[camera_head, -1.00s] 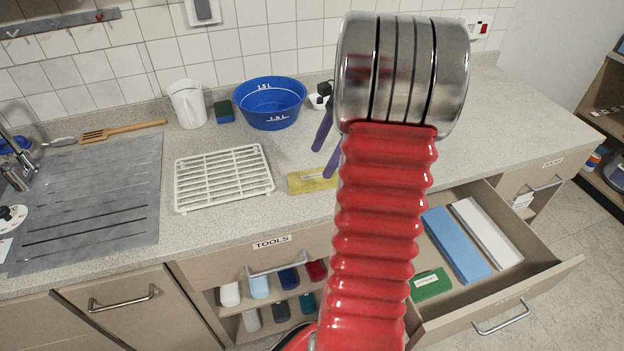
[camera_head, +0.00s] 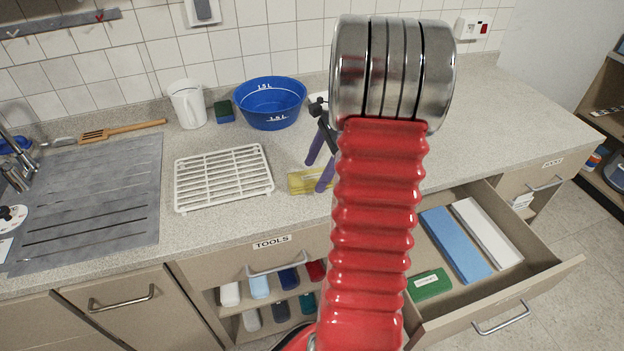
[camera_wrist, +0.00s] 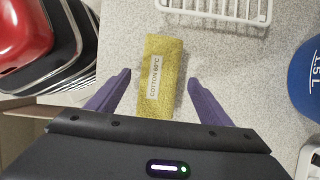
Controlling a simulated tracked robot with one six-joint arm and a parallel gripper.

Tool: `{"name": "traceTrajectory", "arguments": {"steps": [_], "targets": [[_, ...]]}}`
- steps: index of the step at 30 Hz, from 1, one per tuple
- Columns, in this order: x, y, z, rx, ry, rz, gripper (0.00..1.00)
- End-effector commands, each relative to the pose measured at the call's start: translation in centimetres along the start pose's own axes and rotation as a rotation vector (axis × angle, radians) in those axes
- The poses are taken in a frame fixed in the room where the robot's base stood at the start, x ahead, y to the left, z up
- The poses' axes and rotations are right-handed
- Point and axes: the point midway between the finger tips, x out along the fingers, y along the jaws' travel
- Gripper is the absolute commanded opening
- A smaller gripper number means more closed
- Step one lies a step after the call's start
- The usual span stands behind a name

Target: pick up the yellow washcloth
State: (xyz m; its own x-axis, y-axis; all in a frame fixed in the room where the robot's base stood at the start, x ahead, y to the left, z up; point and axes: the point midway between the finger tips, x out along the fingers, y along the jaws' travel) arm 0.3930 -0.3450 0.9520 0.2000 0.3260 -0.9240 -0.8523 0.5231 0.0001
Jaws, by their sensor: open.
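The yellow washcloth (camera_head: 305,181) lies folded flat on the speckled counter, right of the white rack and partly hidden behind my arm and fingers in the head view. In the wrist view the yellow washcloth (camera_wrist: 165,62) shows almost whole, with a white label reading "COTTON 60°C". My gripper (camera_head: 320,165) has purple fingers and is open above the counter. In the wrist view my gripper (camera_wrist: 158,85) has one finger on each side of the cloth's near end, with gaps between. I cannot tell how high the fingertips are above it.
A white wire rack (camera_head: 223,178) lies left of the cloth. A blue bowl (camera_head: 270,103), a white jug (camera_head: 187,104) and a sponge (camera_head: 224,111) stand behind. An open drawer (camera_head: 545,270) holding folded cloths juts out at right. The counter's right part is clear.

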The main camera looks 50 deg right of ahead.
Motion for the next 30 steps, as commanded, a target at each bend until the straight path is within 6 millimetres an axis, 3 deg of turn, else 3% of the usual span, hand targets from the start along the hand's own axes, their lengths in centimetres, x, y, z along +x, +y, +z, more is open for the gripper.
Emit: {"name": "traceTrajectory", "arguments": {"steps": [5, 24, 30], "targets": [[-0.03, 0.00, -0.01, 0.000, 0.000, 0.000, 0.73], [-0.04, 0.01, -0.03, 0.001, 0.000, 0.000, 0.29], [-0.05, 0.00, -0.03, 0.001, 0.000, 0.000, 0.29]]}}
